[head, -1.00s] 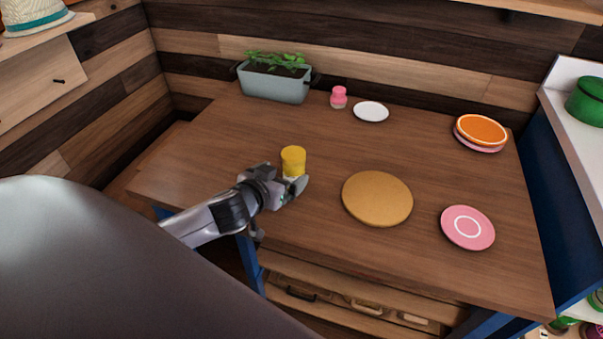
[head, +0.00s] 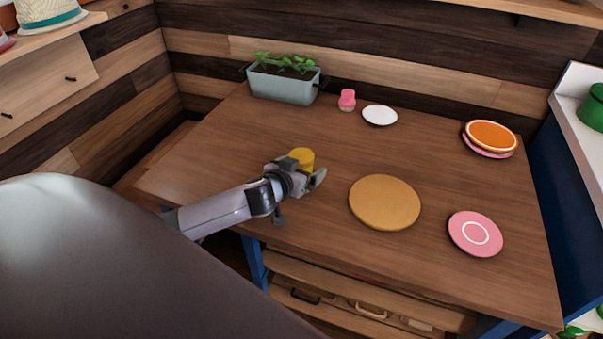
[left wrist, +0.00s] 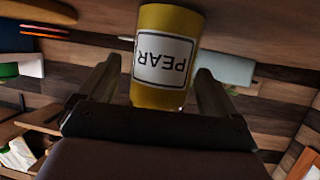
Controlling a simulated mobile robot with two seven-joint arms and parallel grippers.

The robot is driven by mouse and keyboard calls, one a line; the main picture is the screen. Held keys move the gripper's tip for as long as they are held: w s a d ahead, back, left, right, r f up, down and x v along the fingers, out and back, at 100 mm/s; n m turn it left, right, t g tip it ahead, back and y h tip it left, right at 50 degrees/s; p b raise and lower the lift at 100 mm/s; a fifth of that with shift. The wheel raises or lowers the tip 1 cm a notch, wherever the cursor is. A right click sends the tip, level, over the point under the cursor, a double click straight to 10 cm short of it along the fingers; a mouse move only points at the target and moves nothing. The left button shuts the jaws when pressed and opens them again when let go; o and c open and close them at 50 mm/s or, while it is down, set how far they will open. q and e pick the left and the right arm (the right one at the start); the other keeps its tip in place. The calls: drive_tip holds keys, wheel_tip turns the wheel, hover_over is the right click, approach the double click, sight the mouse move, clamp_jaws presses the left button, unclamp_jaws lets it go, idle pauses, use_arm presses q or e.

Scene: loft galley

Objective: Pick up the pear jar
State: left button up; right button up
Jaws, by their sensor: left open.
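The pear jar (head: 302,156) is a yellow jar standing on the wooden table, left of the round board. In the left wrist view the jar (left wrist: 167,95) shows its white label reading PEAR, upside down in the picture. My left gripper (head: 308,180) is at the jar, its near side partly hiding it in the head view. In the left wrist view my left gripper (left wrist: 160,80) is open, with one finger on each side of the jar and a visible gap at the left finger. My right gripper is not in view.
A round tan board (head: 384,203) and a pink plate (head: 475,234) lie to the right. A planter (head: 284,85), a pink shaker-like item (head: 347,100), a white plate (head: 380,116) and stacked orange and pink plates (head: 490,136) are farther back. The table's left area is clear.

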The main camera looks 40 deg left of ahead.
use_arm(q)
drive_tip(key=c, duration=1.3)
drive_tip(key=shift+r, duration=0.1)
drive_tip(key=shift+r, duration=0.1)
wheel_tip(320, 180, up, 20)
drive_tip(key=shift+f+p, duration=0.1)
drive_tip(key=shift+p, duration=1.15)
